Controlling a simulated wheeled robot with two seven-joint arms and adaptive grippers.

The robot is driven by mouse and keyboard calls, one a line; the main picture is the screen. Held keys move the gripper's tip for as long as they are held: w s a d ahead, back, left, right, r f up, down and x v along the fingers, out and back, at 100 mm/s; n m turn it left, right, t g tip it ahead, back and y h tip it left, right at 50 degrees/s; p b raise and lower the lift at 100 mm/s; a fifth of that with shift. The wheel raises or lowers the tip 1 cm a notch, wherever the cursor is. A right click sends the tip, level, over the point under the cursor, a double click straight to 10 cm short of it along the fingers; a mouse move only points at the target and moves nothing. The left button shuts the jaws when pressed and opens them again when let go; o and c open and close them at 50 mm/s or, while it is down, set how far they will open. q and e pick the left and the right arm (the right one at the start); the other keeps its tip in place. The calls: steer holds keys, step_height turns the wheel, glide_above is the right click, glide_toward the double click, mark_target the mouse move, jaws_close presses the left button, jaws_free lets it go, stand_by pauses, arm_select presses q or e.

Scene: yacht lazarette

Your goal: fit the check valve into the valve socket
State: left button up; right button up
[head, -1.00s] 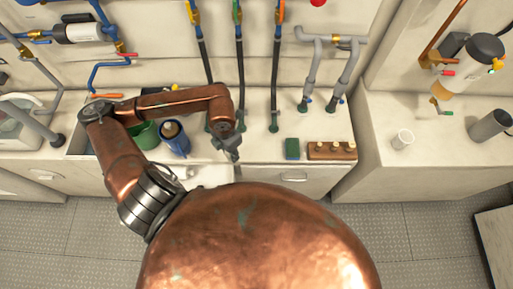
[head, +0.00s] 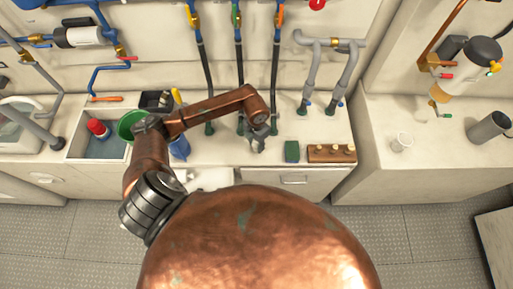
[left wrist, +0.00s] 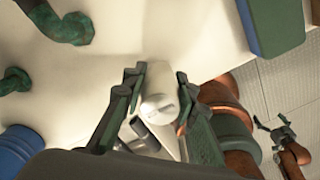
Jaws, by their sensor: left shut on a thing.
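My left gripper (head: 257,143) hangs over the counter, left of the blue-green block. In the left wrist view its fingers (left wrist: 160,95) are shut on a pale, rounded cylindrical piece (left wrist: 160,108), which seems to be the check valve. In the head view the held piece is too small to make out. The valve socket cannot be picked out for sure; a white open-topped round piece (head: 402,141) stands on the right counter. My right gripper (left wrist: 278,135) shows small in the left wrist view, low over the floor, its fingers apart and empty.
A blue-green block (head: 292,151) and a wooden block with brass fittings (head: 331,154) lie at the counter front. Hoses (head: 240,75) and grey pipes (head: 312,75) rise behind. A sink with a red-capped bottle (head: 97,128) is at left; a grey cylinder (head: 490,127) lies at right.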

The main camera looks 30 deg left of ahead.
arm_select(q)
step_height(320, 180, down, 2)
steer(key=shift+s+f, duration=0.1)
steer(key=shift+f, duration=0.15)
arm_select(e)
steer(key=shift+a+r, duration=0.1)
steer(key=shift+a, duration=0.1)
steer(key=shift+a, duration=0.1)
arm_select(q)
steer(key=shift+f, duration=0.2)
steer(key=o, duration=1.2)
steer(key=shift+c, duration=0.2)
steer(key=shift+r, duration=0.3)
step_height(320, 180, up, 12)
steer(key=shift+f, duration=0.1)
arm_select(e)
steer(key=shift+d, duration=0.2)
